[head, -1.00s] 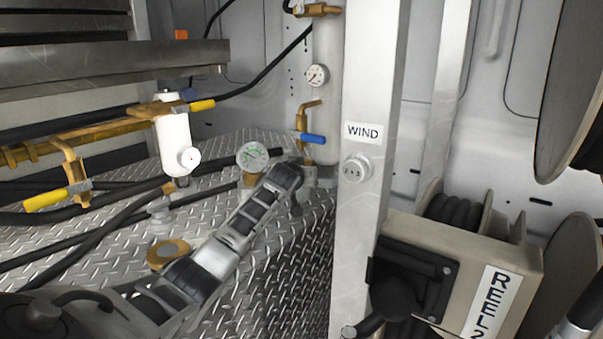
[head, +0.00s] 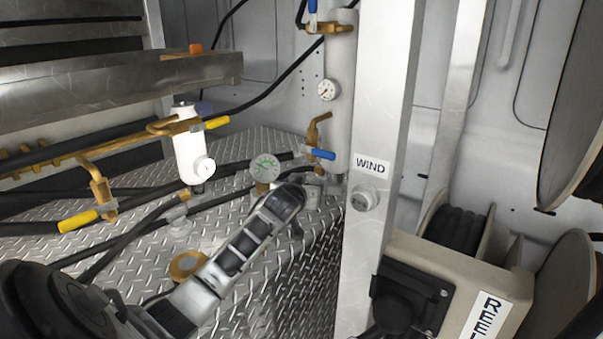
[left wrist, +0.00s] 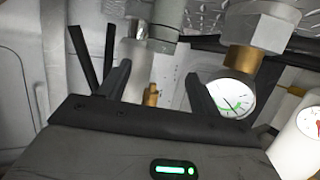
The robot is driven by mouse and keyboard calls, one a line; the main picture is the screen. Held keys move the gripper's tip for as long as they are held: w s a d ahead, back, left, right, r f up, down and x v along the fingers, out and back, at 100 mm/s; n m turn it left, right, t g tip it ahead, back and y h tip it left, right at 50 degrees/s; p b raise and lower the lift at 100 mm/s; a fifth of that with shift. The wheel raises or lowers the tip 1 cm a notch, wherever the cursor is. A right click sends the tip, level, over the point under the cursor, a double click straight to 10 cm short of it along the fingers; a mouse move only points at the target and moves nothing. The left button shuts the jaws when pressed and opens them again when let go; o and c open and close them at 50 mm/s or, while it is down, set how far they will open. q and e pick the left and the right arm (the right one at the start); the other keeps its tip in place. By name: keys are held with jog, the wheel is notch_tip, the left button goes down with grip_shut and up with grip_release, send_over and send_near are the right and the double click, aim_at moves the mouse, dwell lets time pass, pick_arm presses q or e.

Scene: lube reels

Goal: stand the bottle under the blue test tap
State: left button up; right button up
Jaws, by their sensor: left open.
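The blue-handled tap (head: 320,154) sits on a brass fitting low on the pale upright cylinder (head: 342,95). No bottle can be made out in either view. My left gripper (left wrist: 158,78) is open, with no held thing visible between its fingers. In the head view its arm reaches from the lower left to just below the blue tap, beside the green-marked gauge (head: 265,168), and hides what is behind it. In the left wrist view, which looks upside down, the gauge (left wrist: 232,97) is close to one finger. My right gripper is not in view.
A post (head: 378,120) labelled WIND stands right of the tap, with the reel box (head: 455,280) beyond it. A white filter (head: 187,145), yellow-handled valves (head: 78,220) and black hoses crowd the left. Tread plate (head: 225,225) lies below. Another blue handle shows at the top (head: 312,6).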

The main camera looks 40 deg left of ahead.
pick_arm(q)
jog(key=p+v, duration=0.1)
jog(key=v, duration=0.1)
jog(key=shift+s+d+r, duration=0.1)
jog(key=shift+s+d, duration=0.1)
jog(key=shift+s, duration=0.15)
dwell(0.4)
